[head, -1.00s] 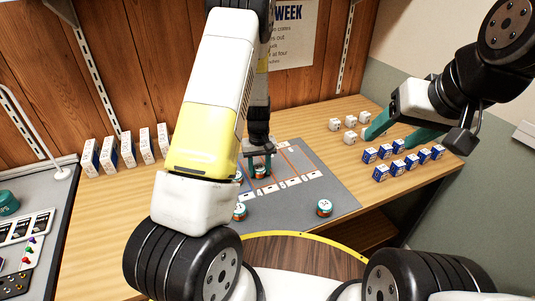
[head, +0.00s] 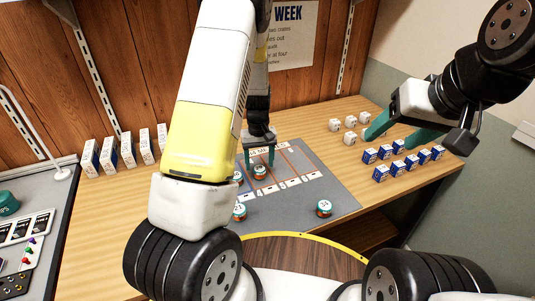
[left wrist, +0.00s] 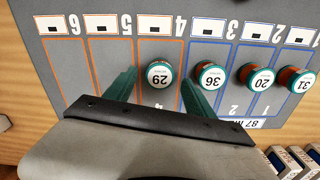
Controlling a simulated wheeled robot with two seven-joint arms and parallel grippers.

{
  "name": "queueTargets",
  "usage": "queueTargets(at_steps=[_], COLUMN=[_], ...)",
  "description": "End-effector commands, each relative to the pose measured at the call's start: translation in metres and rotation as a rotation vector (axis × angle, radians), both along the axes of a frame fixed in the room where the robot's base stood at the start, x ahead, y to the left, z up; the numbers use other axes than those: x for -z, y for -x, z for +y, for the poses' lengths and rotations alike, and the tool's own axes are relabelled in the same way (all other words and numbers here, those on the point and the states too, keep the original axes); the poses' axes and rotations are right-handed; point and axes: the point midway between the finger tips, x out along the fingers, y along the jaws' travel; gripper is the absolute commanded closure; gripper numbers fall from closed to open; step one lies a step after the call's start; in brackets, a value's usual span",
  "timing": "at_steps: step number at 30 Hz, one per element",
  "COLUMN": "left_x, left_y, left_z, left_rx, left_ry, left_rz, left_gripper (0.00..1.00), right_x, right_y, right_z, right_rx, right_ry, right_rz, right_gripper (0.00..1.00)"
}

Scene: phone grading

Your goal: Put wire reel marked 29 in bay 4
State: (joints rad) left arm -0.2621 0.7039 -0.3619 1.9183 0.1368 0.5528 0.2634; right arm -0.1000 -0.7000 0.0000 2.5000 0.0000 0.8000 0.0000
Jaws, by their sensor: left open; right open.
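The wire reel marked 29 (left wrist: 159,75) stands upright, white label up, inside the orange-outlined bay 4 (left wrist: 160,48) on the grey mat. It also shows in the head view (head: 259,172). My left gripper (head: 258,159) is over it, open, with teal fingers on either side of the reel in the left wrist view (left wrist: 160,85); the reel is not gripped. My right gripper (head: 400,130) is open and empty at the right, above the table near small boxes.
Reels marked 36 (left wrist: 213,75), 20 (left wrist: 259,78) and 31 (left wrist: 300,82) stand in neighbouring bays. Bays 5 (left wrist: 103,52) and 6 (left wrist: 62,50) look empty. Two reels stand on the mat's front part (head: 324,208). Blue-white boxes (head: 384,152) and white cubes (head: 350,121) stand at right.

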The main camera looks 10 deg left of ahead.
Motion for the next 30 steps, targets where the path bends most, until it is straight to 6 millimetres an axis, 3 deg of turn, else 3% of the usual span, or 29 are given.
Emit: queueTargets(at_steps=[6,16,19,23,30], left_x=[-0.049,-0.089,-0.111,-0.16,-0.25], left_y=[-0.001,0.001,0.009,0.032,0.102], left_z=[0.0,0.0,-0.002,-0.007,-0.015], left_rx=[0.002,0.004,0.018,0.062,0.195], left_ry=[0.0,0.008,0.037,0.099,0.172], left_rz=[-0.004,-0.008,-0.034,-0.106,-0.275], left_gripper=[0.37,0.37,0.37,0.37,0.37], right_x=[0.0,0.0,0.0,0.0,0.0], right_y=[0.0,0.0,0.0,0.0,0.0], right_z=[0.0,0.0,0.0,0.0,0.0], right_rx=[0.0,0.0,0.0,0.0,0.0], right_ry=[0.0,0.0,0.0,0.0,0.0], right_rz=[0.0,0.0,0.0,0.0,0.0], right_gripper=[0.37,0.37,0.37,0.37,0.37])
